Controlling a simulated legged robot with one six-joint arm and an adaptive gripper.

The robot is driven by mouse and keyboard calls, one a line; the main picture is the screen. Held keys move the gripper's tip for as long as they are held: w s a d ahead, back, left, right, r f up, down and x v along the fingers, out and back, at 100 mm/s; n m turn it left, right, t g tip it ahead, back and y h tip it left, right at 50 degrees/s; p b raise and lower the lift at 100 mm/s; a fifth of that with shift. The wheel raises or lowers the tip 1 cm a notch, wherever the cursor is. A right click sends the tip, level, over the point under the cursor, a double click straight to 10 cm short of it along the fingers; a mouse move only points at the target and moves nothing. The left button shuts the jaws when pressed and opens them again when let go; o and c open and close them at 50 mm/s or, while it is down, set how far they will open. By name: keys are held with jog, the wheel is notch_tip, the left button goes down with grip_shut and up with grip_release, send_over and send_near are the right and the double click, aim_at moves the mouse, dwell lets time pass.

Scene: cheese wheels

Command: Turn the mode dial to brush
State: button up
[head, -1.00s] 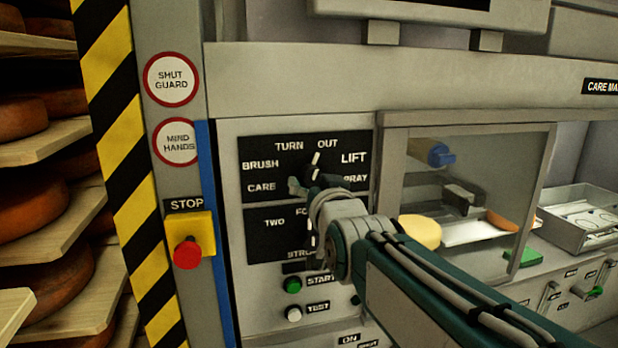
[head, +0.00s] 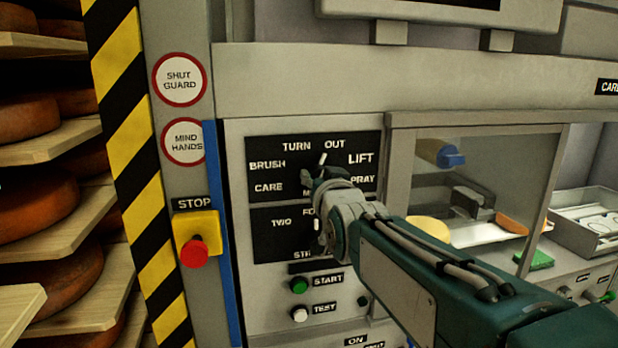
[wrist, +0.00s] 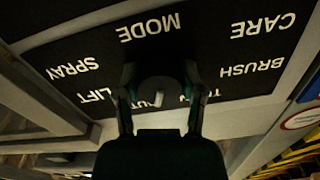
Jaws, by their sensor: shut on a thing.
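The mode dial (wrist: 158,88) is a round dark knob with a short white pointer mark. It is on the black label plate (head: 262,147), with MODE, CARE, BRUSH, TURN, OUT, LIFT and SPRAY around it. The white pointer (head: 323,158) points up, at about OUT and away from BRUSH at the left. My gripper (head: 321,177) is shut on the dial, one finger on each side of it. The wrist view shows the plate upside down, with my gripper (wrist: 160,85) around the knob. My gripper hides most of the dial in the head view.
A second dial plate (head: 268,242) is just below, partly behind my wrist. START (head: 299,285) and TEST (head: 299,314) buttons are under it. A red STOP button (head: 193,252) sticks out at the left. A clear guard (head: 480,190) covers cheeses at the right.

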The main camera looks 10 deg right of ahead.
jog(key=shift+r+n, duration=0.1)
jog(key=shift+n, duration=0.2)
jog(key=n, duration=0.3)
jog(key=shift+n, duration=0.4)
jog(key=n, duration=0.4)
jog(key=shift+r, duration=0.1)
jog(key=n, duration=0.5)
jog(key=shift+d, duration=0.1)
jog(key=n, duration=0.4)
jog(key=shift+n, duration=0.3)
jog(key=o, duration=1)
jog(key=shift+o, duration=0.7)
jog(key=shift+a, duration=0.2)
